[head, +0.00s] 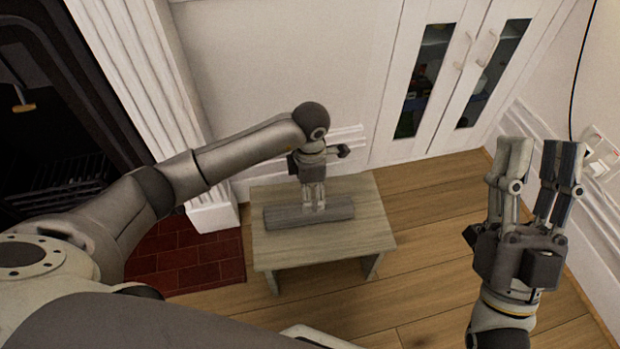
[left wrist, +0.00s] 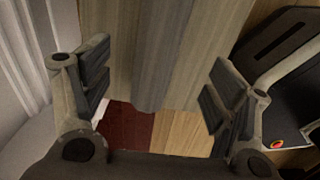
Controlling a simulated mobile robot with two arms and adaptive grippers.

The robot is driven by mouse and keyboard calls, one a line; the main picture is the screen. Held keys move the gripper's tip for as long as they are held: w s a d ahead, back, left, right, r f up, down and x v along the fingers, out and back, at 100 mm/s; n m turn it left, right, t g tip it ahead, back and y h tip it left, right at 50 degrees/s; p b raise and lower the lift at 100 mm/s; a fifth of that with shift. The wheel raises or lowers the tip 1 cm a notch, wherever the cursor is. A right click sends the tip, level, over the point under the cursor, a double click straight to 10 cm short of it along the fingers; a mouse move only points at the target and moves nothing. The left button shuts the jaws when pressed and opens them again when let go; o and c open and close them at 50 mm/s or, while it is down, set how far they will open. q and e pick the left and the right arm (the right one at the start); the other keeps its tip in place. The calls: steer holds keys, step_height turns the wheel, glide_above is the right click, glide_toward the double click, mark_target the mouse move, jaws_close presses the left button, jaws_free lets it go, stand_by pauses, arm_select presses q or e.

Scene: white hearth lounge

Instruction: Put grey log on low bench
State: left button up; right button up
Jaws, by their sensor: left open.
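The grey log (head: 335,212) lies flat on top of the low bench (head: 325,246), lengthwise along it. My left gripper (head: 314,207) points down just above the middle of the log. In the left wrist view my left gripper (left wrist: 156,88) is open, its fingers well apart, with the log (left wrist: 156,50) between them and the bench top (left wrist: 108,45) beneath it. A gap shows between each finger and the log. My right gripper (head: 538,150) is raised at the right, fingers up, open and empty, away from the bench.
A dark fireplace (head: 50,150) with a white surround (head: 140,80) stands left of the bench, with red hearth tiles (head: 190,262) in front. A white cabinet (head: 445,85) stands behind to the right. Wooden floor (head: 430,230) is clear right of the bench.

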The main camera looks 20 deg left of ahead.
arm_select(q)
steer(key=shift+r, duration=1.3)
arm_select(e)
steer(key=shift+w+a+f+g+h, duration=0.15)
steer(key=shift+w+f+g+h, duration=0.35)
steer(key=shift+w+f+g, duration=0.65)
steer(key=shift+f, duration=0.15)
